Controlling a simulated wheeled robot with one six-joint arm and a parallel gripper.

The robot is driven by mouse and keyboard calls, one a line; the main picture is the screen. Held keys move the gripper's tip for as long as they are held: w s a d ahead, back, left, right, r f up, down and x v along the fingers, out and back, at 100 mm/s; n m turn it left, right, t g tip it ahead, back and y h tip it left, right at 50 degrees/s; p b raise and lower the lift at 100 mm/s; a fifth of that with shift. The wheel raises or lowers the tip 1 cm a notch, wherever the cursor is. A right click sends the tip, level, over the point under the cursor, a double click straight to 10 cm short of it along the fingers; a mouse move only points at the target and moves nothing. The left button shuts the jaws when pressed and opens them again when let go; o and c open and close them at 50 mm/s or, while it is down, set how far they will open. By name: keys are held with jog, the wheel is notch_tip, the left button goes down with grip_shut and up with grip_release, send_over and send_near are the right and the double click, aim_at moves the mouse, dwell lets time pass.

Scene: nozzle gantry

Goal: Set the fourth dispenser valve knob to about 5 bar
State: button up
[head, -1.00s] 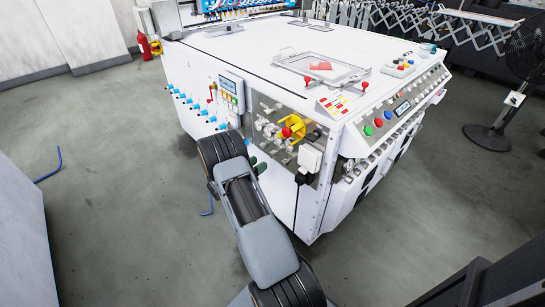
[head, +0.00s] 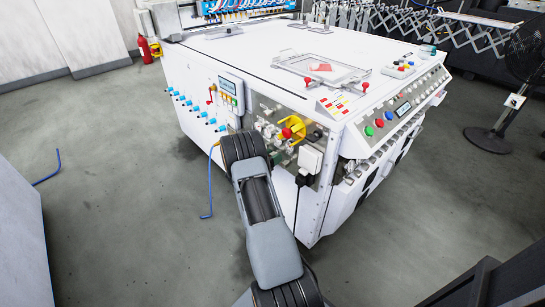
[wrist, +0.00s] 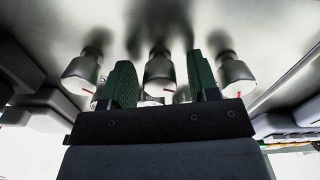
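Several metallic valve knobs, each with a small red mark, show in the wrist view: a left one (wrist: 86,72), a middle one (wrist: 159,74) and a right one (wrist: 234,72). My gripper (wrist: 161,80) is open, its green fingers apart. The middle knob shows between the fingers; I cannot tell whether they touch it. More metal and white shapes are partly hidden behind the fingers. I cannot tell which knob is the fourth, nor read a pressure.
A yellow part (head: 297,126) with a red ball (head: 287,133) sits in the panel recess, close right of my arm. A white box (head: 310,160) with a black cable is beside it. Blue fittings (head: 196,112) stick out on the left. A blue hose (head: 211,180) hangs to the floor.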

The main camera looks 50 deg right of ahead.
jog(key=c, duration=0.9)
jog(key=shift+o, duration=0.2)
jog(key=shift+f, duration=0.1)
jog(key=shift+f+m+b, duration=0.1)
jog(key=shift+m+b, duration=0.9)
jog(key=shift+m, duration=0.1)
jog(key=m+b, duration=0.3)
jog(key=m, duration=0.1)
jog(key=shift+m, duration=0.3)
jog(key=m+b, duration=0.3)
jog(key=shift+m+b, duration=1.4)
jog(key=shift+m, duration=0.5)
